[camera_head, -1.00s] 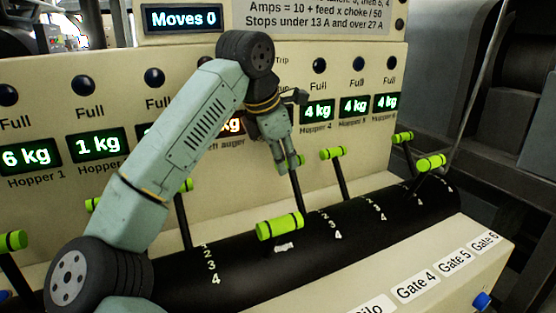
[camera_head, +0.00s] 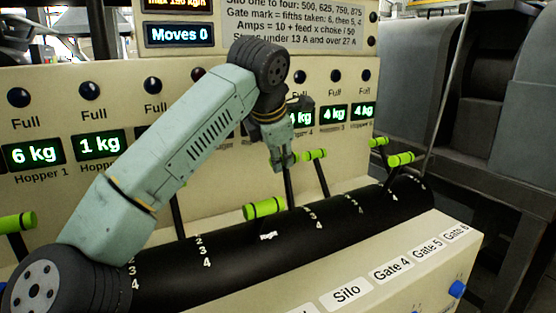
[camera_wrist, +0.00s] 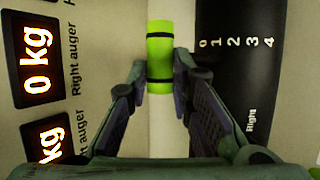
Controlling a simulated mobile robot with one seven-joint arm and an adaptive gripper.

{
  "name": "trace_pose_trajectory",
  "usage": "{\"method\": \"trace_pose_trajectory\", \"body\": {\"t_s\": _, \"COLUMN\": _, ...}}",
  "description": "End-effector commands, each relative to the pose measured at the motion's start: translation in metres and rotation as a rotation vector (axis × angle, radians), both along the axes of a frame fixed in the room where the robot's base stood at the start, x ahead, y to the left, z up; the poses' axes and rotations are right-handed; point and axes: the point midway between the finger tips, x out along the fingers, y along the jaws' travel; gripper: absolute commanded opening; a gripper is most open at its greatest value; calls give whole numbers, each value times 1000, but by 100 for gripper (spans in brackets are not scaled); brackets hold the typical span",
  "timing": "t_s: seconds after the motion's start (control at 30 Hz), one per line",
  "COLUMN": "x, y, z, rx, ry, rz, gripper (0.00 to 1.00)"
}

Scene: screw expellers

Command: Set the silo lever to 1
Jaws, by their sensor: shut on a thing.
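My gripper (camera_head: 283,160) is over the black drum in the head view, at the top of a dark lever stem (camera_head: 290,188). In the wrist view the fingers are shut on a bright green cylindrical lever handle (camera_wrist: 160,55) with black bands. The handle is close to the 0 end of the scale (camera_wrist: 235,43), which runs from 0 to 4; the lever's exact mark cannot be read. A sign reading Silo (camera_head: 346,292) is on the front panel. The gripper hides the held handle in the head view, so no name shows on this lever.
Another green lever handle (camera_head: 265,208) leans forward just left of my gripper. To the right are the handles of further levers (camera_head: 313,155), (camera_head: 400,160). The back panel carries the displays (camera_head: 100,145), including the right auger's (camera_wrist: 38,60) 0 kg. A drum label reads Right (camera_wrist: 251,120).

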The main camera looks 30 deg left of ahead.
Motion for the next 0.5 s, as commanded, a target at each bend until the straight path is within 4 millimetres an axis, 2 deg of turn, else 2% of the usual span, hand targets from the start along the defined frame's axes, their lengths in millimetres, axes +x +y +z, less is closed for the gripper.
{"method": "trace_pose_trajectory", "body": {"t_s": 0.1, "x": 0, "y": 1, "z": 0, "rx": 1, "ry": 1, "rz": 0, "gripper": 0}}
{"method": "trace_pose_trajectory", "body": {"t_s": 0.13, "x": 0, "y": 1, "z": 0, "rx": 2, "ry": 0, "rz": 0, "gripper": 22}}
{"method": "trace_pose_trajectory", "body": {"t_s": 0.4, "x": 0, "y": 1, "z": 0, "rx": 0, "ry": 0, "rz": 0, "gripper": 40}}
{"method": "trace_pose_trajectory", "body": {"t_s": 0.5, "x": 0, "y": 1, "z": 0, "rx": 0, "ry": 0, "rz": 0, "gripper": 40}}
